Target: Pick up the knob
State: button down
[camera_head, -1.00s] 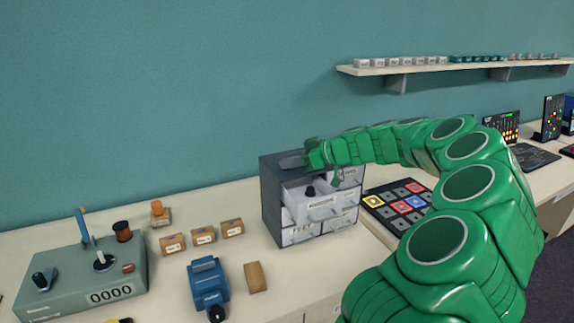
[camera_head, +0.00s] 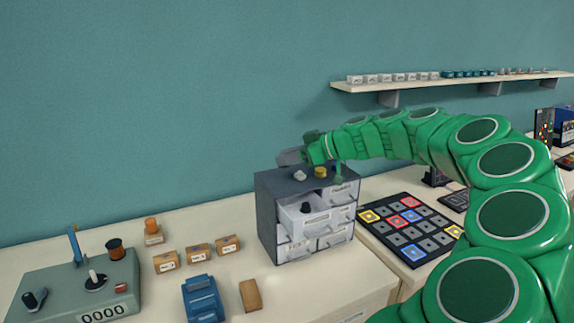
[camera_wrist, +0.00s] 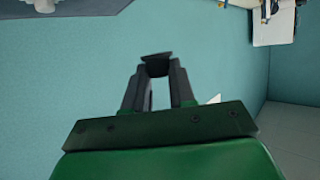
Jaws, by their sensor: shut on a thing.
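My gripper (camera_head: 284,157) is above the back left of the grey drawer cabinet (camera_head: 266,215). In the wrist view its fingers (camera_wrist: 157,78) are shut on a small dark knob (camera_wrist: 156,62) with a flared end, held at the tips. The head view does not show this held knob clearly. A white knob-like piece (camera_head: 300,175) and a yellow one (camera_head: 320,171) stand on the cabinet top. Another black knob (camera_head: 306,208) sits in the open upper left drawer (camera_head: 318,220).
Small labelled boxes (camera_head: 197,254), a blue device (camera_head: 203,299) and a grey control box (camera_head: 70,289) stand left of the cabinet. A black pad with coloured squares (camera_head: 405,226) lies to its right. A wall shelf (camera_head: 420,85) runs above right.

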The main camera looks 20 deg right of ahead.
jog(key=s+a+r, duration=0.2)
jog(key=s+r, duration=0.2)
jog(key=s, duration=0.5)
jog(key=shift+a+r, duration=0.3)
jog(key=shift+r, duration=0.05)
